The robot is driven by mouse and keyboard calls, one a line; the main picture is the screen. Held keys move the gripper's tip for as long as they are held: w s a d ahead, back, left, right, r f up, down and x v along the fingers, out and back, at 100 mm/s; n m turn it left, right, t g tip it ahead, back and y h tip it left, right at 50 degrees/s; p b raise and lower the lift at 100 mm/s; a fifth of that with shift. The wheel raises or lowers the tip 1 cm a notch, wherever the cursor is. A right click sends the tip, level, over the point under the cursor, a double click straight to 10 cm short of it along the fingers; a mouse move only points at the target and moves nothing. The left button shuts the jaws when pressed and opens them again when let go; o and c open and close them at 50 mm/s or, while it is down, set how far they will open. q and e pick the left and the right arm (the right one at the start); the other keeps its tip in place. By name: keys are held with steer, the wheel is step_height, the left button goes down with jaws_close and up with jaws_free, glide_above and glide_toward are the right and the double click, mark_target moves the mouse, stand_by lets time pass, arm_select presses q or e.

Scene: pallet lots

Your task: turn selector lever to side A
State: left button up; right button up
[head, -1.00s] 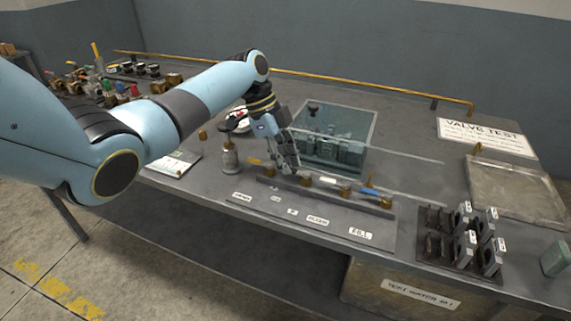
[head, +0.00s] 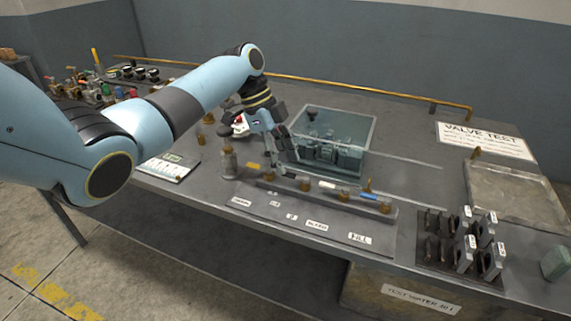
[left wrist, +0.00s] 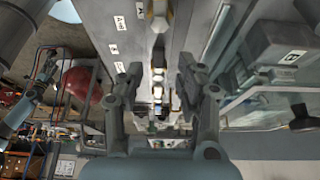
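A valve manifold (head: 270,186) runs along the front of the grey bench. It carries a yellow handle (head: 253,165), a white lever (head: 327,185) and a blue handle (head: 369,195). Small label plates lie in front of it, one reading FILL (head: 359,239); I cannot read the A and B marks surely. My left gripper (head: 281,156) is over the manifold's left half, behind the labels. In the left wrist view its two fingers (left wrist: 158,82) stand apart with nothing held between them. The manifold (left wrist: 158,45) shows beyond and between them. My right gripper is not seen.
A clear-walled tank (head: 345,165) stands close behind and right of my gripper. A small bottle (head: 229,162) stands to its left. A rack of dark clamps (head: 463,243) and a metal tray (head: 515,190) are at the right. A yellow rail (head: 350,86) runs along the back.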

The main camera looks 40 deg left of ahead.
arm_select(q)
steer(key=v, duration=1)
